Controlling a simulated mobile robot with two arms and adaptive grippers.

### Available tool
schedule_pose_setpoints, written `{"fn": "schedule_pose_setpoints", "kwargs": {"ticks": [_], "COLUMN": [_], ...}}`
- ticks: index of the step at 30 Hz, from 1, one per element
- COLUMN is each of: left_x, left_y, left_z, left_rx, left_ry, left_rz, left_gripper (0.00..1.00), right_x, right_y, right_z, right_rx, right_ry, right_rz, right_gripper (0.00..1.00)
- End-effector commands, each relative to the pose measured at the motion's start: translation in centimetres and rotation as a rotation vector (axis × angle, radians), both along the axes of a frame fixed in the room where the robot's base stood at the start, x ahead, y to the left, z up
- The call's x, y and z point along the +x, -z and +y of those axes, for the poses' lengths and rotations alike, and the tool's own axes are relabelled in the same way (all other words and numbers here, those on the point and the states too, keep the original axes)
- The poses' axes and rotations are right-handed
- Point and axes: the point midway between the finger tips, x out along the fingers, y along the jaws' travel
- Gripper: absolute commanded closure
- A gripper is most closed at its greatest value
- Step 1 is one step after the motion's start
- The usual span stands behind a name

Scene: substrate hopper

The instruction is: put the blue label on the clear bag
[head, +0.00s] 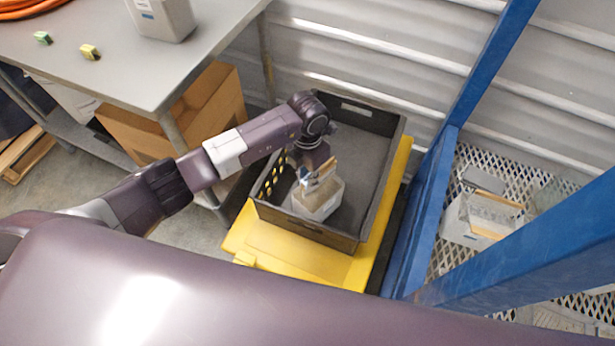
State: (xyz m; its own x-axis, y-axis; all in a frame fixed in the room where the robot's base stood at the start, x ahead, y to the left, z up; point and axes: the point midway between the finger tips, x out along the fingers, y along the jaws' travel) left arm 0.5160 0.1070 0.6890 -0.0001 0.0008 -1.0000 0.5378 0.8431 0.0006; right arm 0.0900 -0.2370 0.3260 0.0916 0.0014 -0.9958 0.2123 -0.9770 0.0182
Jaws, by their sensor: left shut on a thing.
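My left gripper (317,168) reaches down into the dark crate (376,196). It is shut on the tan upper edge of a pale bag-like thing (318,203), which is upright in the crate's near left part. I cannot tell whether this thing rests on the crate floor. A clear bag (494,210) with a tan strip shows at the right, in or on a pale bin on the mesh rack. I cannot make out a separate blue label; a small blue mark shows on a pale tub (170,20) on the table. My right gripper is out of view.
The crate stands on a yellow platform (300,262). Blue posts (427,215) stand between it and the mesh rack (447,172). The crate's far part is empty.

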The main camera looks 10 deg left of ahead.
Motion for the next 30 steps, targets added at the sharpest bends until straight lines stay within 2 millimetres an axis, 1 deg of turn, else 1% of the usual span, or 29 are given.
{"fn": "schedule_pose_setpoints", "kwargs": {"ticks": [13, 14, 18, 19, 25, 30], "left_x": [0.03, 0.03, 0.02, 0.02, 0.00, 0.00], "left_y": [-0.04, -0.04, -0.03, -0.02, -0.01, -0.01], "left_z": [0.01, 0.01, -0.01, -0.01, -0.02, -0.02], "left_rx": [0.000, -0.001, 0.000, 0.000, 0.000, 0.000], "left_ry": [-0.001, -0.001, 0.000, 0.000, 0.000, 0.000], "left_rz": [-0.001, -0.001, 0.000, 0.000, 0.000, 0.000], "left_gripper": [0.93, 0.80, 0.65, 0.63, 0.62, 0.44], "right_x": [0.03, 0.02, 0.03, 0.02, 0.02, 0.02], "right_y": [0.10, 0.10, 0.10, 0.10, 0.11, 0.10], "right_z": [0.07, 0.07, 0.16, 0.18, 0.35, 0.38], "right_rx": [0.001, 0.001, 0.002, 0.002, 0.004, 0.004], "right_ry": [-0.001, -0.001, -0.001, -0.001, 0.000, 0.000], "right_rz": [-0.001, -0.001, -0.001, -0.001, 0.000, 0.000], "right_gripper": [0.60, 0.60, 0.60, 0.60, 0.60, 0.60]}}
